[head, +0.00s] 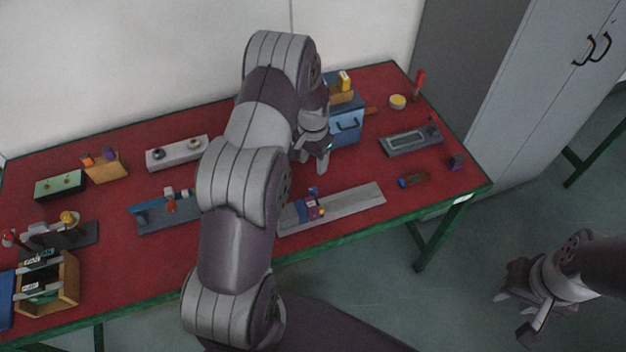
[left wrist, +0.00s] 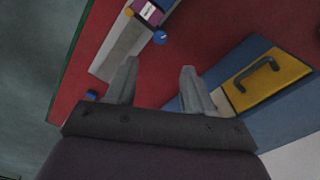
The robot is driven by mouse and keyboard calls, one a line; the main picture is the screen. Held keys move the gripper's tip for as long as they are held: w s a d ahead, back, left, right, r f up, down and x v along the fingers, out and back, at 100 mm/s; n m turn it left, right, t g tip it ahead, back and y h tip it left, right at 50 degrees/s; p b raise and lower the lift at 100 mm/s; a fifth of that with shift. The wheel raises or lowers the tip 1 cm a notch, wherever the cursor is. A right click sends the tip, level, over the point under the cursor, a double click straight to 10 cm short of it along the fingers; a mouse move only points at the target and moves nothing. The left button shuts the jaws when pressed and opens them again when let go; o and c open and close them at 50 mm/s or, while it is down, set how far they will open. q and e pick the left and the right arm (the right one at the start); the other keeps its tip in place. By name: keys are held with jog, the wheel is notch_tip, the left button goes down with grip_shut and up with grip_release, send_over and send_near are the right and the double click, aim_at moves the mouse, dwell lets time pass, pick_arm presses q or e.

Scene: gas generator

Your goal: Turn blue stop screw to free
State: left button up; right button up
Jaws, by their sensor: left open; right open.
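A blue round knob, which looks like the blue stop screw (left wrist: 160,37), shows in the left wrist view beside a slider block (left wrist: 148,10) on a grey rail (left wrist: 121,50). In the head view the slider (head: 307,206) stands on the long grey rail (head: 350,200) near the table's front edge; the knob is too small there to make out its turn. My left gripper (head: 311,162) is open and empty above the table, behind the rail. In the left wrist view its fingertips (left wrist: 158,68) lie apart, with the knob beyond the gap, untouched. My right gripper (head: 513,316) is open and empty, off the table.
A blue box (head: 346,127) with a handle stands close to my left gripper. My left arm hides the table's middle.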

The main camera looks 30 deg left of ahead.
aim_at(313, 189)
pick_arm(q)
notch_tip(313, 189, down, 11)
jog(key=p, duration=0.3)
jog(key=shift+f, duration=0.6)
grip_shut()
